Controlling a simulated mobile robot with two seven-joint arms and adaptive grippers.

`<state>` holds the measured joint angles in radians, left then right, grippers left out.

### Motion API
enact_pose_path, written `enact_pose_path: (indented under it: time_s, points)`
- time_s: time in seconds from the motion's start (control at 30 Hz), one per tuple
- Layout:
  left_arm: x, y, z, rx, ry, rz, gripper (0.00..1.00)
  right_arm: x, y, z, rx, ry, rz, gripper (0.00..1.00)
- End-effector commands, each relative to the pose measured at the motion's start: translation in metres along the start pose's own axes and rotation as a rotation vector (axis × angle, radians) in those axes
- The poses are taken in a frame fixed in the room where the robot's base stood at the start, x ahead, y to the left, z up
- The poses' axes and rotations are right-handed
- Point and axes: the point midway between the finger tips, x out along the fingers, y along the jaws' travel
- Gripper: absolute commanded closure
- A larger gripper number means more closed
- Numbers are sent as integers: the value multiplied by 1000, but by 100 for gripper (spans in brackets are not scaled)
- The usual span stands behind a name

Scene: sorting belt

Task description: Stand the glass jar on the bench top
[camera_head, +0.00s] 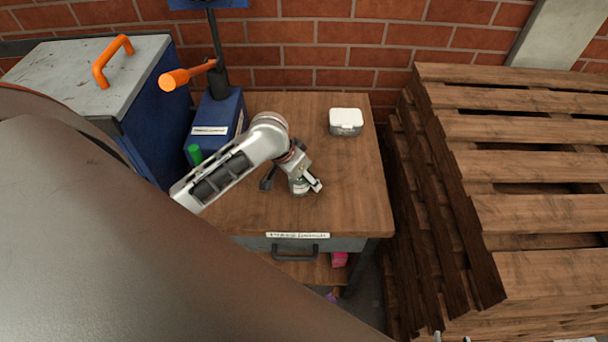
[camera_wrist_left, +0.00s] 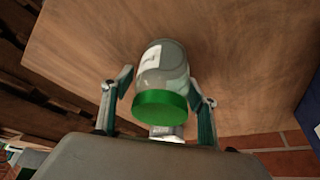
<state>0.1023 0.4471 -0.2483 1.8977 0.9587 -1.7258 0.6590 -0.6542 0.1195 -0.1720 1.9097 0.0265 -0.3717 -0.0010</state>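The glass jar (camera_wrist_left: 163,66) has a green lid (camera_wrist_left: 160,104) and a white label. It is upright on the wooden bench top (camera_head: 350,190), seen lid-first in the left wrist view. In the head view the jar (camera_head: 300,188) is small and partly hidden by my left gripper (camera_head: 292,184). My left gripper (camera_wrist_left: 160,85) is open, with one finger on each side of the jar. The fingers look close to the glass; I cannot tell whether either touches it.
A white-lidded box (camera_head: 346,122) stands at the bench's back right. A blue box (camera_head: 217,120) with a post and an orange handle stands at the back left. A blue bin (camera_head: 150,120) is left of the bench, stacked pallets (camera_head: 530,170) right. The bench's front right is clear.

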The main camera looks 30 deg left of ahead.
Motion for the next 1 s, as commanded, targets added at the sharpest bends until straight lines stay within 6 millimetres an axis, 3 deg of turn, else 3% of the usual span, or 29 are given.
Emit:
enact_pose_path:
  time_s: [0.27,0.7,1.0]
  points:
    - [-14,0,-2,2,2,-1,42,0,2,1,-6,-1,0,60]
    - [-99,-1,-2,4,3,-3,42,0,1,1,-2,-1,0,60]
    - [-122,0,-1,2,1,-1,42,0,-1,0,5,0,0,60]
